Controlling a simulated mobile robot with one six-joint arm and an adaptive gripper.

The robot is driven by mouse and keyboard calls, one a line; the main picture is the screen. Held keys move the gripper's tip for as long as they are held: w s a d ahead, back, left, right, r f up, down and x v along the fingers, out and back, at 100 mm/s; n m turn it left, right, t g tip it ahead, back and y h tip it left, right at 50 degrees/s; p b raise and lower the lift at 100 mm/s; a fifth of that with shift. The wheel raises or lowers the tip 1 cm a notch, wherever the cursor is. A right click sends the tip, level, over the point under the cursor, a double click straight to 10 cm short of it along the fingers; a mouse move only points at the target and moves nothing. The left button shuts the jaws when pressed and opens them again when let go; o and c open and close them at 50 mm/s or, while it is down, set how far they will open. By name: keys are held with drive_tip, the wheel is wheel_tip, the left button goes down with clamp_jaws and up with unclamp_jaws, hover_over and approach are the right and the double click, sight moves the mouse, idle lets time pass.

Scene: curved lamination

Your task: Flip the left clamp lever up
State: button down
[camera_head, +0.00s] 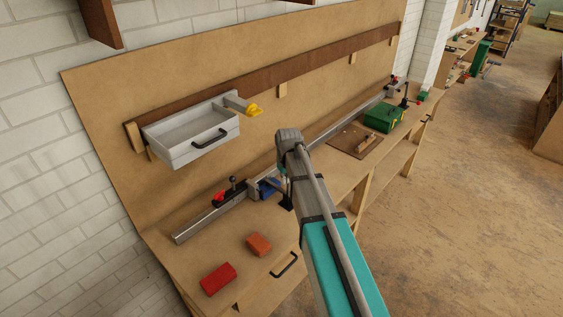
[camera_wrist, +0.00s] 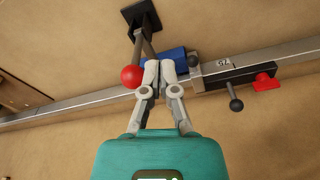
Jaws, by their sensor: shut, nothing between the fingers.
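The left clamp is partly hidden behind my arm in the head view. Its black base (camera_head: 287,204) shows there beside a blue part (camera_head: 270,187) at the metal rail. In the wrist view, a grey lever rod runs from the black base plate (camera_wrist: 140,17) towards a red ball knob (camera_wrist: 132,76). My gripper (camera_wrist: 160,65) is shut and empty, its tips just right of the red knob and in front of the blue part (camera_wrist: 172,54). I cannot tell whether the fingers touch the lever. In the head view my gripper is mostly hidden by my arm.
A black stop with a red tab (camera_wrist: 264,82) and dark knob (camera_wrist: 236,104) sits on the metal rail (camera_wrist: 70,101). A red block (camera_head: 218,279) and an orange block (camera_head: 258,245) lie at the bench front. A green box (camera_head: 384,118) stands further along.

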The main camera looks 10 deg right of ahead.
drive_tip(key=w+r+n+p, duration=0.1)
drive_tip(key=w+r+p, duration=0.3)
drive_tip(key=w, duration=0.5)
wheel_tip(320, 180, up, 2)
drive_tip(key=shift+w+a+n+t, duration=0.25)
drive_tip(key=shift+n+t, duration=0.05)
drive_tip(key=shift+f, duration=0.2)
drive_tip(key=f+b, duration=0.3)
drive_tip(key=s+f+b, duration=0.1)
drive_tip(key=f+b, duration=0.1)
drive_tip(key=b, duration=0.1)
drive_tip(key=d+f+b, duration=0.1)
drive_tip(key=f+b, duration=0.1)
drive_tip(key=f, duration=0.1)
drive_tip(key=shift+s+f+b, duration=0.3)
drive_tip(key=shift+f+b, duration=0.05)
drive_tip(key=shift+b, duration=0.05)
drive_tip(key=shift+s+d, duration=0.25)
